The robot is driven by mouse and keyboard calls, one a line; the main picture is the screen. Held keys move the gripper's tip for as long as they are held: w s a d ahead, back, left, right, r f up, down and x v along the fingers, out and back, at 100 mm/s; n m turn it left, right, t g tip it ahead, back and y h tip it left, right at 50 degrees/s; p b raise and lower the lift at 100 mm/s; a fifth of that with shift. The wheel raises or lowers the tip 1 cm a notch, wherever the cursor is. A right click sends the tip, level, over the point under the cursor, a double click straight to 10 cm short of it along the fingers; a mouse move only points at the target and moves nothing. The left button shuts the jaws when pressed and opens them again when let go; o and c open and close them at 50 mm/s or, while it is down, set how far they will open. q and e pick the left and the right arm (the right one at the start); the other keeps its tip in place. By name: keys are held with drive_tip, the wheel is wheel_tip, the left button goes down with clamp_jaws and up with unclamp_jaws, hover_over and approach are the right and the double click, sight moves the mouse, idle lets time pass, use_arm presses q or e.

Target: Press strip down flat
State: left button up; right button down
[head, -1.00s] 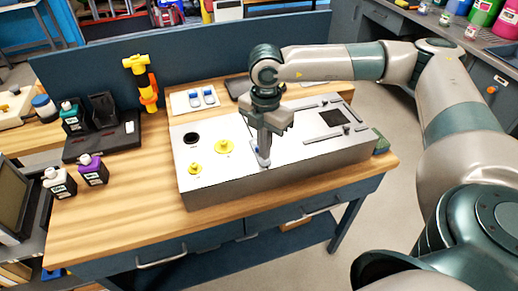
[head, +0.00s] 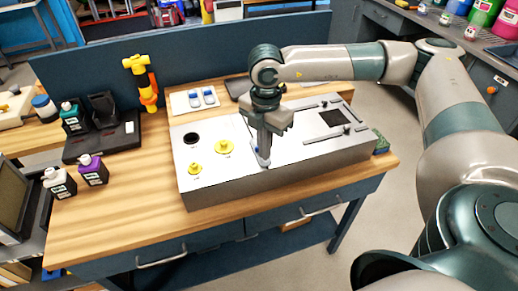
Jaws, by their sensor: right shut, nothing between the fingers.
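A grey metal duct box (head: 230,188) lies on the wooden bench. My right gripper (head: 264,161) points down at the box top near its front edge, right of the yellow knobs. Its fingers are shut with nothing seen between them. A small bluish spot shows at the fingertips; I cannot tell whether it is part of the gripper or a strip under it. Thin grey bars lie on the right part of the box top, one in front of a dark square opening (head: 334,118). I cannot tell which piece is the strip. My left gripper is out of view.
Two yellow knobs (head: 225,147) and a round dark hole (head: 191,138) are on the box's left part. Bottles (head: 93,170), a black tray (head: 102,140) and a yellow-orange tool (head: 142,82) stand to the left. The bench front left (head: 120,220) is clear.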

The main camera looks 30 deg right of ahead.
drive_tip(key=shift+f+b, duration=0.65)
idle(0.7)
drive_tip(key=shift+r, duration=0.1)
drive_tip(key=shift+r+p, duration=1.05)
drive_tip(key=shift+r, duration=1.4)
